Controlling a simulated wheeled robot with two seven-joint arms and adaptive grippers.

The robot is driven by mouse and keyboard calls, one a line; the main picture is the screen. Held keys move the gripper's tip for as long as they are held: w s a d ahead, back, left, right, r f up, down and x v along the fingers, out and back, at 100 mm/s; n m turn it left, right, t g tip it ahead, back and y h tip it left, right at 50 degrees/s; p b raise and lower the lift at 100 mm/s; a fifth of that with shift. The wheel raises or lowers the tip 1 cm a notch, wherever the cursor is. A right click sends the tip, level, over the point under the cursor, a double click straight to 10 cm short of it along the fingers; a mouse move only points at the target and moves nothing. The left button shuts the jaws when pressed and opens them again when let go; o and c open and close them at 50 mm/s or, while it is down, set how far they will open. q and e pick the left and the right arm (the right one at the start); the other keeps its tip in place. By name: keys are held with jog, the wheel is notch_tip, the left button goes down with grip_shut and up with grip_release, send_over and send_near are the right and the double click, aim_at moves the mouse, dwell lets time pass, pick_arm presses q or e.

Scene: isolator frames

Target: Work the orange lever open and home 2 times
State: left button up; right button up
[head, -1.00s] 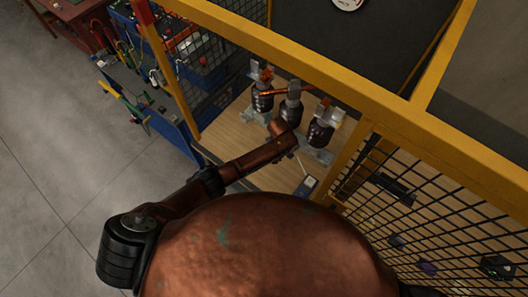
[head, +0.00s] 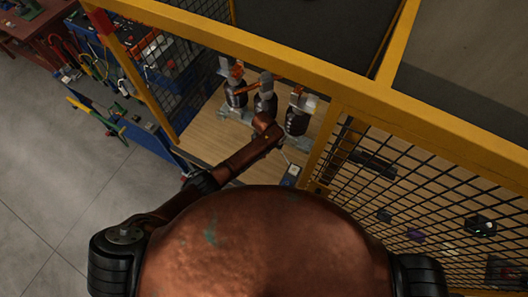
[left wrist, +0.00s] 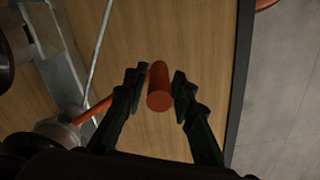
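The orange lever (left wrist: 159,88) shows in the left wrist view as a rounded orange bar seen nearly end-on. My left gripper (left wrist: 160,76) has its two dark fingers on either side of it. Narrow gaps seem to show between fingers and bar, so it looks open around the lever, not clamped. In the head view my left arm reaches to the dark insulators (head: 297,121) on the wooden floor; its forearm and wrist hide the fingers and the lever's grip end. My right gripper is in neither view.
A thin orange rod (left wrist: 97,110) runs beside the left finger. A yellow frame beam (head: 240,42) and black mesh (head: 400,185) border the bay. A small grey device (head: 291,174) lies on the wooden floor (head: 205,135). A blue tool bench stands at left.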

pick_arm(q)
jog(key=shift+o, duration=1)
jog(key=shift+r, duration=0.15)
jog(key=shift+d+r, duration=0.1)
jog(key=shift+r, duration=0.2)
notch_tip(320, 180, up, 11)
jog(key=shift+r, duration=0.1)
